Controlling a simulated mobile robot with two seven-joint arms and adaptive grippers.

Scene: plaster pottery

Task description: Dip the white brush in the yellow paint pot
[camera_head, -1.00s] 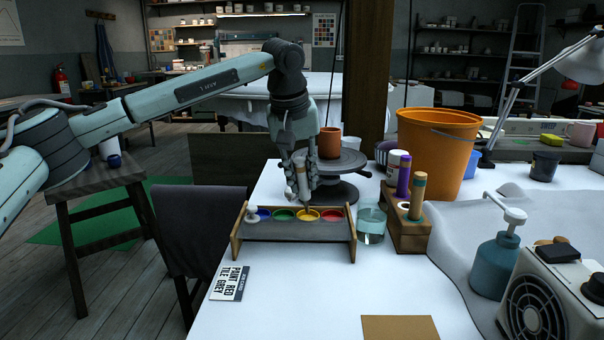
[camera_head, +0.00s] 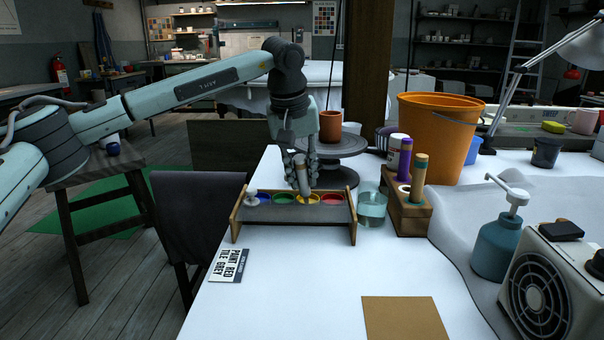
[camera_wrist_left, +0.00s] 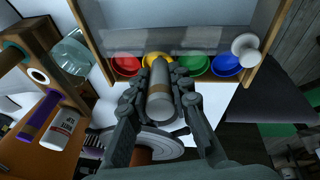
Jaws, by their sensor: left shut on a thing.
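My left gripper (camera_head: 303,172) is shut on the white brush (camera_head: 302,182), which is held nearly upright over the paint rack. The yellow paint pot (camera_head: 311,199) sits in the rack between the green and red pots, directly under the brush. In the left wrist view the yellow pot (camera_wrist_left: 149,57) is partly covered by the brush. The bristles are hidden, so I cannot tell how deep they are. My right gripper is not in view.
The wooden rack (camera_head: 238,216) also holds blue, green and red pots and a small white object. A turntable (camera_head: 335,145) with a brown pot stands behind.

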